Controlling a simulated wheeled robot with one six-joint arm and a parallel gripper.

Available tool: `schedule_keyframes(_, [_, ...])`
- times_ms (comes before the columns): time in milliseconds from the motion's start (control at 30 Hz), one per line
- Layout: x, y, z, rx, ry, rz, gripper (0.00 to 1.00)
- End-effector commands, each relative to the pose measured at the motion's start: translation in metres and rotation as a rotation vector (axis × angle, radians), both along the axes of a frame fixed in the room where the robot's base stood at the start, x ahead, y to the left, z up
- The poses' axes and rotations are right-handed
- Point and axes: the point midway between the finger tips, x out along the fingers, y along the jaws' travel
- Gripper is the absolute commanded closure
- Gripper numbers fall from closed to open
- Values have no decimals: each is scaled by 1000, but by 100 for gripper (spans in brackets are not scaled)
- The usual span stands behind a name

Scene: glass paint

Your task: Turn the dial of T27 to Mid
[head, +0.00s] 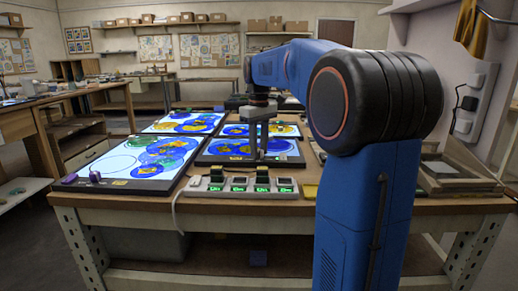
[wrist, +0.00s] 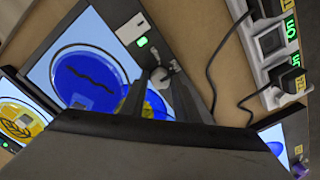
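My gripper (wrist: 164,76) points down at the near edge of a light table. Its two fingers stand apart, with the small grey dial (wrist: 163,70) showing between and just beyond the fingertips in the wrist view. I cannot tell whether they touch it. Next to the dial are a green light (wrist: 142,41) and a pale label (wrist: 131,28), too small to read, so I cannot confirm it is T27. In the head view my gripper (head: 258,156) is over the near right light table (head: 215,158); the dial is hidden there.
A power strip (head: 240,187) with several green displays and plugs lies in front of the light tables; it also shows in the wrist view (wrist: 270,45), with black cords. Another lit table (head: 120,165) with coloured glass is at left. Picture frames (head: 450,178) lie at right.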

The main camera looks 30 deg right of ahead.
Motion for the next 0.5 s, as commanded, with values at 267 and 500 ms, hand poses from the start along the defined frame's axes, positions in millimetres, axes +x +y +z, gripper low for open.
schedule_keyframes(267, [0, 0, 0, 0, 1, 0, 58])
schedule_keyframes(500, [0, 0, 12, 0, 0, 0, 58])
